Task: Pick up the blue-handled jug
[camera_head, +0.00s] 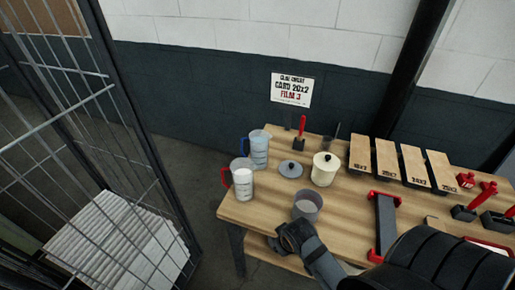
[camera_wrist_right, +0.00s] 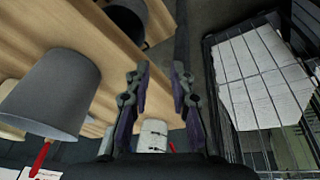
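The blue-handled jug (camera_head: 258,152) stands upright at the table's back left corner. It is pale and translucent, with its blue handle on the left. A red-handled jug (camera_head: 243,183) with whitish contents stands in front of it. My right gripper (camera_head: 284,238) is at the table's front left edge, apart from both jugs. In the right wrist view its fingers (camera_wrist_right: 161,88) are spread with nothing between the tips. Beyond them a whitish jug (camera_wrist_right: 152,137) shows with a bit of red beside it; I cannot make out the blue handle there. My left gripper is not in view.
A grey cup (camera_head: 307,206) stands just behind my right gripper; it looms at left in the wrist view (camera_wrist_right: 52,92). A grey lid (camera_head: 290,169) and cream pot (camera_head: 325,171) stand behind. A wire cage (camera_head: 70,120) is left of the table.

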